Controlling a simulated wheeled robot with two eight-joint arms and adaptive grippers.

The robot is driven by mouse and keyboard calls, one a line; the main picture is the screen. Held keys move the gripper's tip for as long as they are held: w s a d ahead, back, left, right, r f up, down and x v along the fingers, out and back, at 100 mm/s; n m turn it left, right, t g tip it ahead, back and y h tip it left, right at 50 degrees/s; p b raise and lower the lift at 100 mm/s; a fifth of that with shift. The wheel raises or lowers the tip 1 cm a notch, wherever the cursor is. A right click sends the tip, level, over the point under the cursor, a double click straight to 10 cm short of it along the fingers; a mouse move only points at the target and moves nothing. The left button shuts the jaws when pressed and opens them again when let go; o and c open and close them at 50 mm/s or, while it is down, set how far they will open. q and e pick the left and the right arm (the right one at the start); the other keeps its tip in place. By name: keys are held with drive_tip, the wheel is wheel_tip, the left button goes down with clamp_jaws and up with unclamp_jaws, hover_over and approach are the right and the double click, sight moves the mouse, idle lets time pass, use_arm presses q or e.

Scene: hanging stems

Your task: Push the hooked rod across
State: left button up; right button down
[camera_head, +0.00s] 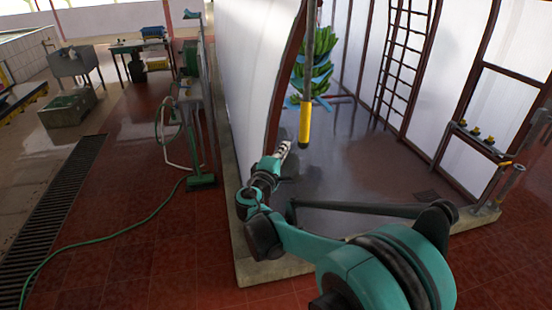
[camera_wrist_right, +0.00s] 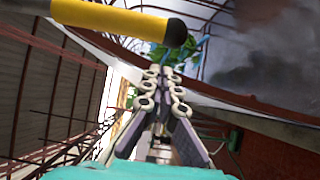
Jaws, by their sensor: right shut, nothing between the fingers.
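The hooked rod shows as a dark shaft with a yellow grip (camera_head: 304,124) and a dark rounded lower end. It hangs nearly upright in the head view; its upper end runs out of the picture, so I do not see the hook. In the right wrist view the yellow grip (camera_wrist_right: 120,19) crosses the top left, its black end above the fingertips. My right gripper (camera_head: 284,149) is shut and empty, just left of and below the grip's lower end in the head view. A gap shows between them in both views. My left gripper is not in view.
A green banana bunch (camera_head: 322,62) with blue bands hangs behind the rod. A white wall panel (camera_head: 250,70) with a dark red curved frame stands left of the rod. A low concrete curb (camera_head: 285,272) edges the bay. A ladder (camera_head: 402,60) leans at the back; the grey floor is mostly clear.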

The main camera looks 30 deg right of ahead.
drive_tip(key=d, duration=0.3)
drive_tip(key=shift+s, duration=0.15)
drive_tip(key=s+d, duration=0.3)
drive_tip(key=d, duration=1)
drive_tip(key=shift+s+b, duration=0.15)
drive_tip(key=shift+b, duration=0.2)
